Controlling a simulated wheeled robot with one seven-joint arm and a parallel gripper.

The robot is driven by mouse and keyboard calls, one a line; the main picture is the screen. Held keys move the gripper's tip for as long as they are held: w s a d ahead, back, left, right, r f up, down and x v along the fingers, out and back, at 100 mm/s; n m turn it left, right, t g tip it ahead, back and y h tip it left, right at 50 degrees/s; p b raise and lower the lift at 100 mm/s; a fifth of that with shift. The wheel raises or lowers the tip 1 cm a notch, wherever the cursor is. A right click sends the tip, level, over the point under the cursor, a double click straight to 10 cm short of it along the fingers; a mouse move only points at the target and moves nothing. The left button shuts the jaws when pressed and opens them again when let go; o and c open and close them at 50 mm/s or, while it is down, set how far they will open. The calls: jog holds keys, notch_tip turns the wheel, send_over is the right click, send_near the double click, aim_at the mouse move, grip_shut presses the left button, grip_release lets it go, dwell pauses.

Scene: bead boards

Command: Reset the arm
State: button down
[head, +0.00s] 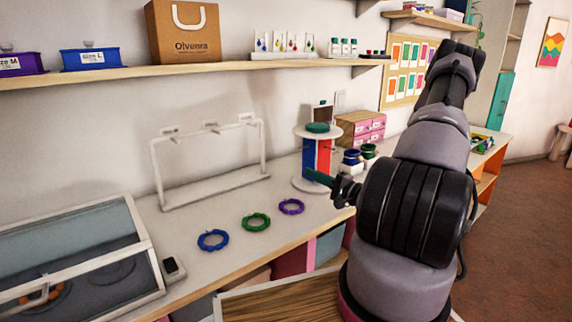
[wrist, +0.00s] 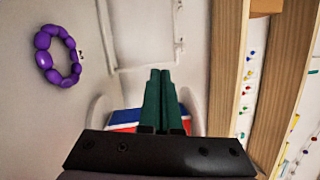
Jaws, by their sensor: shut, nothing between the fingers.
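My arm rises at the right in the head view, over the table's front edge. My gripper (head: 312,174) points left, with green fingers in front of the red and blue round stand (head: 318,158). In the wrist view my gripper (wrist: 160,72) has its two green fingers together, with nothing between them. A purple bead ring (head: 291,206) lies on the table, left of and below the gripper; it also shows in the wrist view (wrist: 58,55). A green bead ring (head: 256,222) and a blue bead ring (head: 213,240) lie farther left.
A white rack (head: 211,160) stands behind the rings. A glass-lidded case (head: 75,255) is at the left, with a small device (head: 173,269) beside it. Small jars (head: 352,160) and a pink drawer box (head: 362,128) stand at the back. A wall shelf (head: 215,68) runs above.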

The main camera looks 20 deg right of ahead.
jog(key=s+a+r+n+g, duration=1)
jog(key=s+a+r+g, duration=0.25)
jog(key=g, duration=0.35)
jog(key=s+d+r+t+h, duration=0.2)
jog(key=s+r+t+h, duration=0.1)
jog(key=r, duration=0.5)
jog(key=s+d+r+m+t+h, duration=0.1)
jog(key=s+d+r+t+h, duration=0.1)
jog(key=r+h, duration=0.4)
notch_tip(320, 180, up, 3)
jog(key=shift+s+d+f+t, duration=0.2)
jog(key=shift+s+t, duration=0.45)
jog(key=shift+t, duration=0.35)
